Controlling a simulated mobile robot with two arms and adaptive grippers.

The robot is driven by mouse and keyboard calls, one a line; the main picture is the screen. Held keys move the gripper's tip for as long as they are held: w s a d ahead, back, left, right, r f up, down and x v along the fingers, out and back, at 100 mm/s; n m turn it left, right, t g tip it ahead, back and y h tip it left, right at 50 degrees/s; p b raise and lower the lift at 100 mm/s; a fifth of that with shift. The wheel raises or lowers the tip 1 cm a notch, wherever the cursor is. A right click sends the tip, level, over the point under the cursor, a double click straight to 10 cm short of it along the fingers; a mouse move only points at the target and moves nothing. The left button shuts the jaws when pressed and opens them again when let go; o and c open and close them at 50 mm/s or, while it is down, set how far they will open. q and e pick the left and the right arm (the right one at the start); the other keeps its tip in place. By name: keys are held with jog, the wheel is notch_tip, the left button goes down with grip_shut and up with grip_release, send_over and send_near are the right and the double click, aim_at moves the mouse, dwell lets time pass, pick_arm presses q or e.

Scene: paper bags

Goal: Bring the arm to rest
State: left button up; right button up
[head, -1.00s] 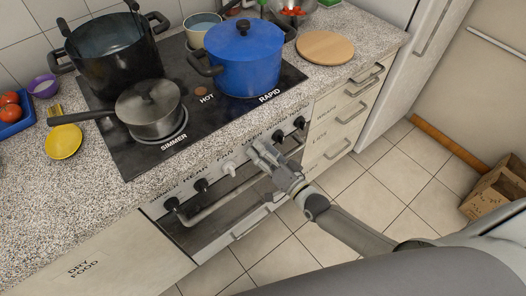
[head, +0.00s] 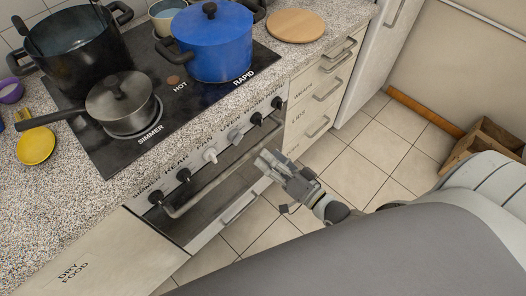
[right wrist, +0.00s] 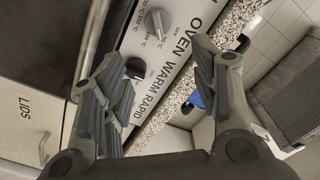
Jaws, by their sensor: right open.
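My right gripper (head: 268,162) is open and empty in front of the oven, apart from the knobs and the handle. In the right wrist view its two fingers (right wrist: 160,95) stand apart with the stove's control panel (right wrist: 165,45) visible between them. My right arm comes in from the lower right in the head view. My left gripper does not show in either view.
The stove (head: 130,158) carries a black pot (head: 75,52), a grey lidded pan (head: 120,103) and a blue lidded pot (head: 212,45). A wooden board (head: 295,25) lies on the counter. A wooden crate (head: 480,140) stands on the tiled floor at right.

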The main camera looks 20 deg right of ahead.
jog(key=shift+s, duration=0.2)
dwell(0.4)
jog(key=s+d+f+n+g+h, duration=0.2)
jog(key=s+d+f+g, duration=0.15)
jog(key=f, duration=0.95)
jog(key=s+d+f+n+g+h, duration=0.2)
jog(key=s+f+g, duration=0.25)
jog(key=f, duration=0.95)
jog(key=s+f+n+g, duration=0.1)
jog(key=s+f+g, duration=0.1)
jog(key=s+f, duration=0.3)
jog(key=s+a+f+n+g+h, duration=0.1)
jog(key=s+f, duration=0.4)
jog(key=s, duration=0.6)
jog(key=s+a+f+n+g+h, duration=0.1)
jog(key=s+f+g, duration=0.3)
jog(key=s, duration=0.4)
jog(key=shift+s+f+n+g, duration=0.3)
jog(key=shift+f+n+g, duration=0.15)
jog(key=shift+n, duration=0.25)
